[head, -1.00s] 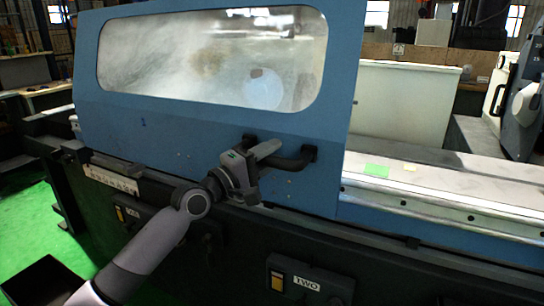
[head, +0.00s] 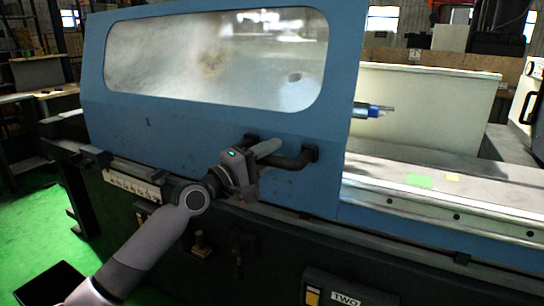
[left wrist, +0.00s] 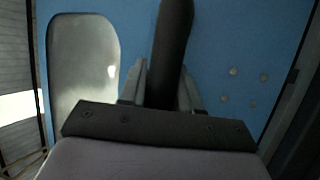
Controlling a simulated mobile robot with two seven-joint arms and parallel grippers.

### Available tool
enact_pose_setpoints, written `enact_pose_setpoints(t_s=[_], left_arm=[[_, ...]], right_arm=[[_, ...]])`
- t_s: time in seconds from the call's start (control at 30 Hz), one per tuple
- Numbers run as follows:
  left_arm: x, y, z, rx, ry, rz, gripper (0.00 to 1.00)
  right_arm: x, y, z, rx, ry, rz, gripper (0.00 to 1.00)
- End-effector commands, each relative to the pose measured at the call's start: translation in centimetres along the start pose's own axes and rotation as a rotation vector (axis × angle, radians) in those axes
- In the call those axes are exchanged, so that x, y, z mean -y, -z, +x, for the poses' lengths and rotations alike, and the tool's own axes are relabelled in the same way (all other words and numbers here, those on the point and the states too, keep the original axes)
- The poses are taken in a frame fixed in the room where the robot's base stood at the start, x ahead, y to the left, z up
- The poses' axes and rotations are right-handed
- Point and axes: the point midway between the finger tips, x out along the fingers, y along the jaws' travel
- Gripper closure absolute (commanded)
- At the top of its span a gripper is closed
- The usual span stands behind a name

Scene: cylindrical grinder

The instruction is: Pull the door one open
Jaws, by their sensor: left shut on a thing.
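The door (head: 180,137) is a large blue panel with a wide, smeared window (head: 215,60). It covers the left and middle of the grinder. A black bar handle (head: 293,161) sits low near its right edge. My left gripper (head: 262,150) reaches in from the lower left and is shut on the handle. In the left wrist view, the dark handle (left wrist: 173,45) runs up between the two grey fingers, with the blue door (left wrist: 225,50) behind. The part of the handle inside the jaws is hidden. My right gripper is not in view.
Right of the door, the machine bed (head: 450,192) is exposed, with green and yellow notes on it. A blue-and-silver part (head: 372,110) sticks out past the door's right edge. A control box labelled TWO (head: 345,298) is on the front. Green floor (head: 35,225) shows at left.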

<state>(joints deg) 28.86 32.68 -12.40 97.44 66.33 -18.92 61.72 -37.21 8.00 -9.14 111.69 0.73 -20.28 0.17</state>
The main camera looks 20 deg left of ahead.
Motion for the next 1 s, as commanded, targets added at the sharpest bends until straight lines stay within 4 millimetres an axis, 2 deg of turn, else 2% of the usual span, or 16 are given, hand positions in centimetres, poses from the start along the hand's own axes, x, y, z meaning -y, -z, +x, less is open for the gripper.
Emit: enact_pose_setpoints(t_s=[0.63,0.67,0.7,0.73,1.0], left_arm=[[-0.1,0.33,-0.09,-0.004,-0.002,0.002,1.0],[-0.1,0.32,-0.09,-0.004,-0.002,0.002,0.65],[-0.09,0.31,-0.08,-0.004,-0.002,0.002,0.52],[-0.09,0.3,-0.08,-0.003,-0.002,0.002,0.47],[-0.01,0.19,-0.11,-0.001,-0.001,0.0,0.47]], right_arm=[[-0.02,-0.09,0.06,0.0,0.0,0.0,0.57],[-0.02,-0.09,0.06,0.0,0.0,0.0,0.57],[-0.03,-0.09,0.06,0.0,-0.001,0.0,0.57],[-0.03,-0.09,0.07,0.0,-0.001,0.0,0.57],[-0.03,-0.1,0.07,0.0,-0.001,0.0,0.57]])
